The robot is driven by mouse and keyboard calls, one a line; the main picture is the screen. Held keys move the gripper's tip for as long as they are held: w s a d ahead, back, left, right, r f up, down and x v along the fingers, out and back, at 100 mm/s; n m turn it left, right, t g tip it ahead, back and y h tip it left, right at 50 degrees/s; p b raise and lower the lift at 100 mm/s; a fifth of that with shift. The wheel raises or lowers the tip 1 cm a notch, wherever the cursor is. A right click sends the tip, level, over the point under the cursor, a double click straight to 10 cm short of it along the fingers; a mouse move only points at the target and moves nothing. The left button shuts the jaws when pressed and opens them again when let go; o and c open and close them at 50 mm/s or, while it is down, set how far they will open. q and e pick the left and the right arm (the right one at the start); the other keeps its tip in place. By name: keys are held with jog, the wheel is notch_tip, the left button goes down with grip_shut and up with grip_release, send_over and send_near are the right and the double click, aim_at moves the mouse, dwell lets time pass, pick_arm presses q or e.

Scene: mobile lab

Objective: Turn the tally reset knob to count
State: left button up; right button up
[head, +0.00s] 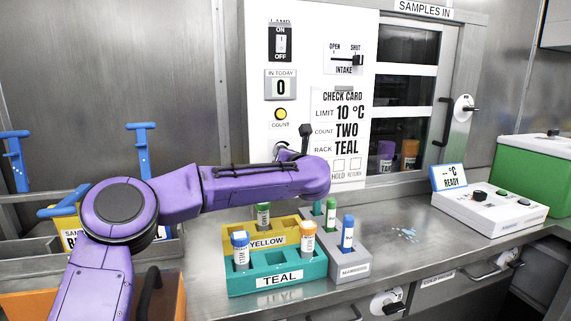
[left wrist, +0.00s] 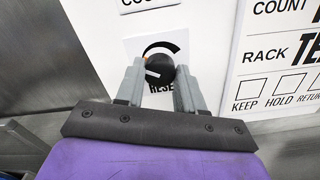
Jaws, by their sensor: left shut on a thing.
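The tally reset knob (left wrist: 159,69) is a round black knob on a white plate marked with a black arc and the letters RESE. It shows in the left wrist view; a small orange mark sits at its upper left. My left gripper (left wrist: 160,82) is shut on the knob, one grey finger on each side. In the head view my purple left arm (head: 240,185) reaches to the white panel (head: 302,60) and hides most of the knob. My right gripper is not in view.
Below the arm, a teal rack (head: 300,277), a yellow rack (head: 248,232) and a grey rack (head: 350,262) hold capped tubes on the steel counter. A white control box (head: 488,208) and a green box (head: 530,170) stand at the right. The counter between is mostly clear.

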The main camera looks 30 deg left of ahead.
pick_arm(q)
jog(key=shift+f+n, duration=0.1)
jog(key=shift+n, duration=0.2)
jog(key=o, duration=1)
jog(key=shift+o, duration=0.2)
jog(key=b+v, duration=0.1)
jog(key=v, duration=0.9)
jog(key=shift+s+d, duration=0.15)
jog(key=shift+d, duration=0.1)
